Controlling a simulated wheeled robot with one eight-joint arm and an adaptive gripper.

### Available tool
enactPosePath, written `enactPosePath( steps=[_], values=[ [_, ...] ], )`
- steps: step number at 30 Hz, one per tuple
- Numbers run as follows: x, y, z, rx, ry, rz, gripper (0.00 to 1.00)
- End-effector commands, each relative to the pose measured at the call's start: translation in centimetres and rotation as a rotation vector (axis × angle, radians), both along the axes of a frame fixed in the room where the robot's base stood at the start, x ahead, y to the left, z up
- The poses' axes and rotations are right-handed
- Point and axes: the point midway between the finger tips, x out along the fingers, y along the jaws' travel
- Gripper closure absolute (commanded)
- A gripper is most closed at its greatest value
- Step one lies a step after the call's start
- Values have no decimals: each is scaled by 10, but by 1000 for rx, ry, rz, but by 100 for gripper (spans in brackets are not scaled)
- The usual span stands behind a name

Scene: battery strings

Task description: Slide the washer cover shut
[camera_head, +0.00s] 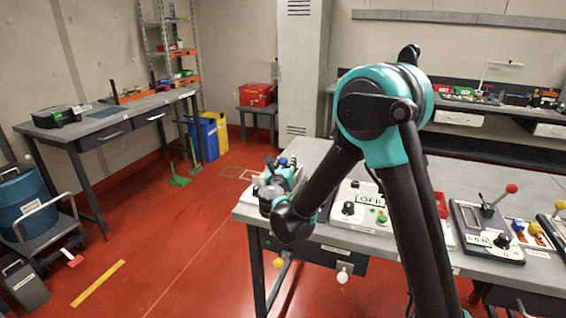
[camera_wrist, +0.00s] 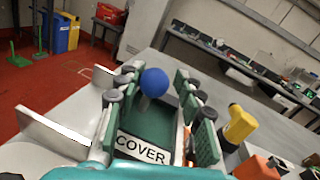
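The washer cover (camera_wrist: 150,133) shows in the wrist view as a dark green plate with a white label reading COVER. A blue ball knob (camera_wrist: 154,82) stands up from it; it also shows in the head view (camera_head: 283,161). My gripper (camera_wrist: 165,88) is open, with one padded finger on each side of the knob and visible space between the pads and the ball. In the head view my gripper is over the left end of the grey bench, largely hidden by my forearm. I cannot tell how far the cover is open, and no washers show.
On the bench (camera_head: 310,150), right of my gripper, stand a control panel (camera_head: 348,209) and a lever box with a red ball (camera_head: 512,188). Yellow and white knobs hang below the bench's front edge.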

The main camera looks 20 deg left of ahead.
Motion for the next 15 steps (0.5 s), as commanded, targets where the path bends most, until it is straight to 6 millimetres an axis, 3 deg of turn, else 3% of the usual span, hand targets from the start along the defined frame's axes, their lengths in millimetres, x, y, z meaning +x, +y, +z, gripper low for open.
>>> enactPosePath(
  steps=[11,15],
  values=[
    [-1,2,0,0,0,3,53],
    [-11,1,0,-1,-1,5,53]
  ],
)
